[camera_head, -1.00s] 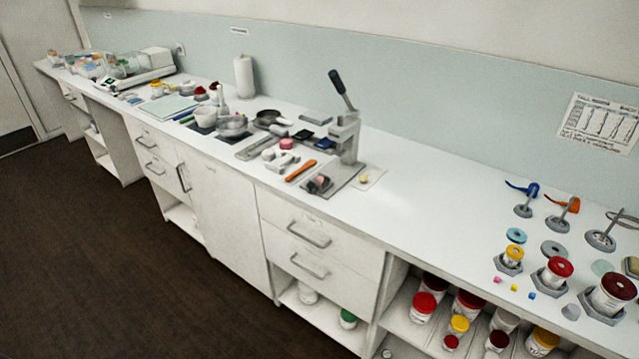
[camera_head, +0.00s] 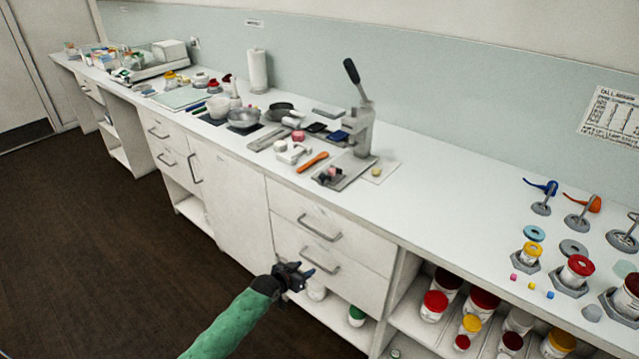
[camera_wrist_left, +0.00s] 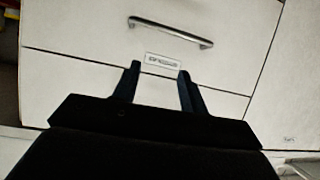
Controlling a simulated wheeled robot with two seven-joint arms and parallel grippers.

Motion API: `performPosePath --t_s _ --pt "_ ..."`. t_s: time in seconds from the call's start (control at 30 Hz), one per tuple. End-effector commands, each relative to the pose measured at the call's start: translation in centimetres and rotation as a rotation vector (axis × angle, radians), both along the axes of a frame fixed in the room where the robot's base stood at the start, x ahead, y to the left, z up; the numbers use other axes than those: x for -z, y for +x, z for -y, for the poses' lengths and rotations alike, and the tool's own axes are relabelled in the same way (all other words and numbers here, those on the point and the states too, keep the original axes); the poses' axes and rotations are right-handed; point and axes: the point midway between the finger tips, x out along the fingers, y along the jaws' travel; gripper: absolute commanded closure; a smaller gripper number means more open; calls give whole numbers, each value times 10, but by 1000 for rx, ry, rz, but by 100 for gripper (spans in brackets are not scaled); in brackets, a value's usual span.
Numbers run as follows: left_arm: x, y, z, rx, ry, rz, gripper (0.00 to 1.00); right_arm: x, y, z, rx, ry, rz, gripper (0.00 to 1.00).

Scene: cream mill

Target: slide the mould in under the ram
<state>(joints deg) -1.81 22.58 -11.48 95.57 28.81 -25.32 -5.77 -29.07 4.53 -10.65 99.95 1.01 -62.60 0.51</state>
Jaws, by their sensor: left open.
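A lever press stands on the counter, with its grey column and ram housing (camera_head: 363,130) and a dark handle (camera_head: 352,72) raised and tilted. Its flat grey base plate (camera_head: 348,178) reaches toward the counter's front edge. A small dark block with a pinkish part (camera_head: 330,174), which may be the mould, sits on the front of this plate, not under the ram head as far as I can tell. My left gripper (camera_head: 303,272) is open and empty in front of the drawers, below the counter top. Its two fingers (camera_wrist_left: 157,80) show apart in the left wrist view. My right gripper is not in view.
An orange-handled tool (camera_head: 312,162) and small white pieces (camera_head: 292,152) lie left of the press. A white sheet (camera_head: 380,171) lies right of it. Drawer handles (camera_head: 319,228) stick out near my gripper.

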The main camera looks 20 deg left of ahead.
Motion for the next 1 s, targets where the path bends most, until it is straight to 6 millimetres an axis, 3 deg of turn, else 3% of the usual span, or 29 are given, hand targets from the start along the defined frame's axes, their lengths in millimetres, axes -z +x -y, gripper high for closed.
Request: performPosePath --t_s 0.03,0.2,0.3,0.4,0.63,1.0 --pt "-42 26 -7 11 -12 80 57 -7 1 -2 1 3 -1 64" --pt "-166 75 -19 46 -64 294 57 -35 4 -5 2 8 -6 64" --pt "-218 88 -23 62 -88 379 57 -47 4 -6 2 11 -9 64" --pt "-247 93 -25 72 -100 426 57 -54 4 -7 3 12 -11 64" --pt "-263 104 -23 75 -107 447 57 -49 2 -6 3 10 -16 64" --pt "-262 147 -7 75 -106 445 57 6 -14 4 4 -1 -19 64"
